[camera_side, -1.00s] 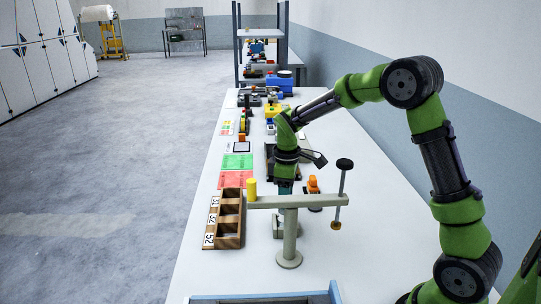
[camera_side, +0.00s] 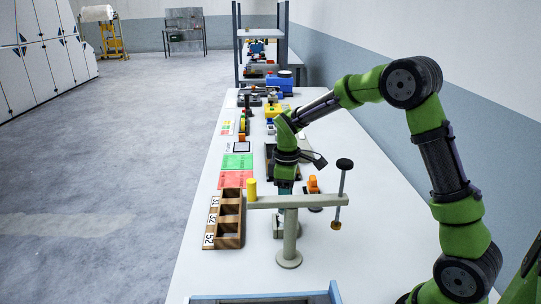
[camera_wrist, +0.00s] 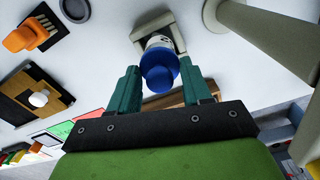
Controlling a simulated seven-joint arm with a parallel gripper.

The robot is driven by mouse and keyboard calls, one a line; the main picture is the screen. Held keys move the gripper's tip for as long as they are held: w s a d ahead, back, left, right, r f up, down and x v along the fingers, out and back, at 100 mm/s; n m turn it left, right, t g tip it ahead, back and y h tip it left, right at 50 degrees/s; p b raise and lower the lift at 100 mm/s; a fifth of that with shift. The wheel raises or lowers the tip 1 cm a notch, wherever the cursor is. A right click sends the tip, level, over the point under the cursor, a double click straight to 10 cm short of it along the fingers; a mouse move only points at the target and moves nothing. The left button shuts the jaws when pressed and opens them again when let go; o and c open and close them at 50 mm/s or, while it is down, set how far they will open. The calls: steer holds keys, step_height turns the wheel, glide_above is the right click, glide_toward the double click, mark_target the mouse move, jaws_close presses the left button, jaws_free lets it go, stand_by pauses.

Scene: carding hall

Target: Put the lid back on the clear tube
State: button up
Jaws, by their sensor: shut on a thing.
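In the wrist view my gripper (camera_wrist: 160,85) has its two teal fingers on either side of the blue lid (camera_wrist: 160,70), which has a round knob, and is shut on it. The clear tube (camera_wrist: 158,41) shows only as a pale piece with dark marks just beyond the lid, at a grey holder (camera_wrist: 152,24). The lid is in line with the tube and hides most of it. I cannot tell whether the two touch. In the side view my gripper (camera_side: 285,187) points down behind the beam of a post, which hides the lid and tube.
A pale post (camera_side: 290,240) with a cross beam (camera_side: 300,201) and a hanging black-knobbed rod (camera_side: 341,190) stands close to my gripper. A wooden compartment box (camera_side: 230,222) lies left, and an orange piece (camera_side: 313,187) right. The table's front is mostly clear, with a blue-edged tray (camera_side: 265,298).

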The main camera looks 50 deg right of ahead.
steer(key=o, duration=1.5)
steer(key=shift+r, duration=3.5)
steer(key=shift+c, duration=0.3)
jaws_close()
steer(key=shift+f, duration=0.2)
